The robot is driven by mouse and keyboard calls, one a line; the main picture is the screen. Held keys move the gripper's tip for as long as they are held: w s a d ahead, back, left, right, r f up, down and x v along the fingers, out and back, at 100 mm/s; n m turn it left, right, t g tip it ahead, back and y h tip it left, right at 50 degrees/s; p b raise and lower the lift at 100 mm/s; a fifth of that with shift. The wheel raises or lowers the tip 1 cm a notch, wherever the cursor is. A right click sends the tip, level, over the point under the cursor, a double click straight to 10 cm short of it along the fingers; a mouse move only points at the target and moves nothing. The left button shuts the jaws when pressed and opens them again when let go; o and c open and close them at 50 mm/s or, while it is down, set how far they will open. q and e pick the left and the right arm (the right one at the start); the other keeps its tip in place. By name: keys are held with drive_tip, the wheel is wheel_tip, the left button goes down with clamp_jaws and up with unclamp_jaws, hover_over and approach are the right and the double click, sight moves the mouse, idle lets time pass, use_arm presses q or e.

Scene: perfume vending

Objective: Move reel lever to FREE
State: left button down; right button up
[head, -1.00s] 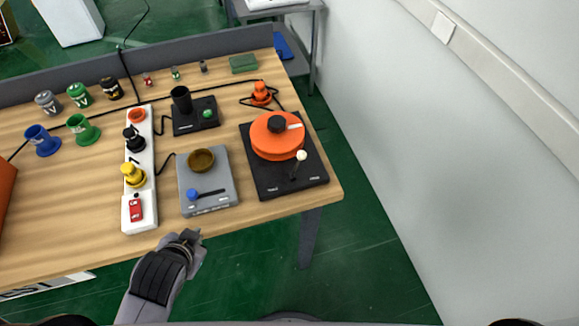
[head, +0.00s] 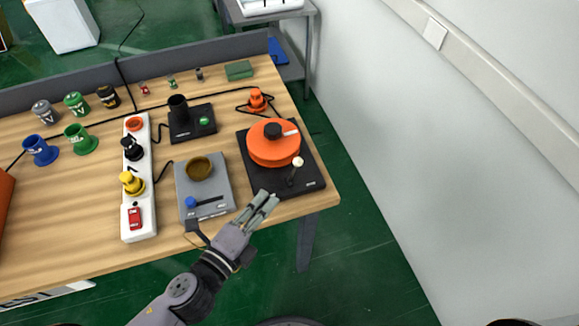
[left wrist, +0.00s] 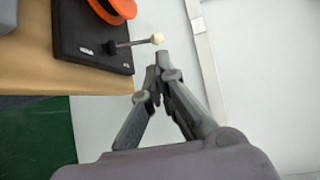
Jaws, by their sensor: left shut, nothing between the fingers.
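The orange reel (head: 273,147) sits on a black base (head: 310,180) at the right end of the table. Its lever is a thin dark rod with a cream knob (head: 298,162), standing up near the front of the base. In the left wrist view the knob (left wrist: 157,39) is just beyond my fingertips, and the reel (left wrist: 118,8) shows at the top. My left gripper (head: 268,197) is shut and empty, at the front edge of the base, short of the lever. It also shows in the left wrist view (left wrist: 160,62). The lever's labels are too small to read. My right gripper is not in view.
A grey box (head: 218,205) with a brown bowl and blue-knobbed lever stands left of the reel base. A white power strip (head: 140,225) with plugs lies further left. An orange plug (head: 257,100) lies behind the reel. The table's right edge is close to the base.

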sight(301, 162)
use_arm(q)
drive_tip(key=p+x, duration=0.2)
drive_tip(key=x, duration=0.7)
drive_tip(key=shift+w+d+r+p, duration=0.1)
drive_tip(key=shift+w+d+p, duration=0.1)
drive_tip(key=shift+w+p, duration=0.2)
drive_tip(key=shift+w+d, duration=0.25)
drive_tip(key=shift+w, duration=0.1)
drive_tip(key=shift+w+d, duration=0.45)
drive_tip(key=shift+d, duration=0.35)
drive_tip(key=shift+s+a, duration=0.1)
